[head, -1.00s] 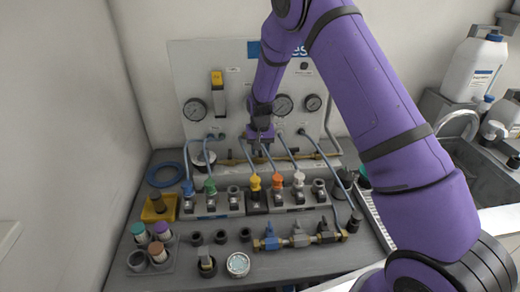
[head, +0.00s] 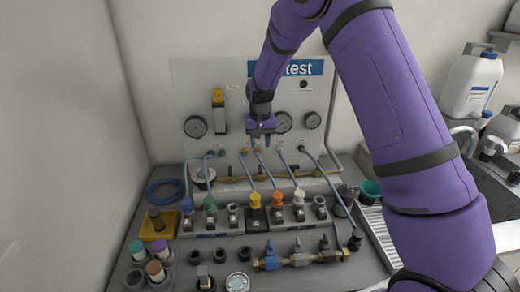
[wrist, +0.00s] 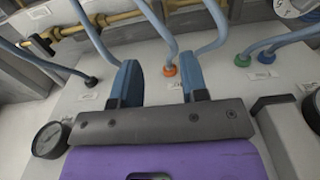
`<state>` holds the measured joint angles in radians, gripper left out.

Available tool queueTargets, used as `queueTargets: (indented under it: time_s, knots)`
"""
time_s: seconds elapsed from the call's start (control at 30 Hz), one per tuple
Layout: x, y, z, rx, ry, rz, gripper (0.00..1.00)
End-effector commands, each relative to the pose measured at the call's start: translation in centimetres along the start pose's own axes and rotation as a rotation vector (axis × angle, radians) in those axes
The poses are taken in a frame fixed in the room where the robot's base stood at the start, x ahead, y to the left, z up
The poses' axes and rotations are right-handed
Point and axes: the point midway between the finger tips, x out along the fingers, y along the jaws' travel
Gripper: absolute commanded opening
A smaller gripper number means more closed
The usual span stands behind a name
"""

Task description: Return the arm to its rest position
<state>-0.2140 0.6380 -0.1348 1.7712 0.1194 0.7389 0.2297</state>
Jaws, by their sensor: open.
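My purple arm reaches in from the right in the head view and bends down to my gripper (head: 261,141), which hangs in front of the grey test panel (head: 235,98). In the wrist view my gripper (wrist: 160,85) shows two blue fingers spread apart with nothing between them. The panel face with its hose ports lies beyond the fingers. An orange port (wrist: 169,70) with a blue hose shows between the fingertips. I cannot tell how far the fingers are from the panel.
Blue hoses (head: 290,165) run from the panel to a row of valves with coloured caps (head: 254,200). Capped cylinders in a rack (head: 155,271) and a blue hose coil (head: 163,190) are at the left. A sink (head: 498,200) and a white jug (head: 470,85) are at the right.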

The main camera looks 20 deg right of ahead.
Motion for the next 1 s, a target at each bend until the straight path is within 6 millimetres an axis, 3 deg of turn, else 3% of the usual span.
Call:
queueTargets:
  time_s: [0.57,0.77,1.0]
  knots:
    - [-0.9,0.2,0.2,-0.001,0.005,-0.004,0.40]
    - [-5.6,1.3,2.0,-0.013,0.037,-0.026,0.40]
    - [-12.2,3.3,5.6,-0.036,0.087,-0.055,0.40]
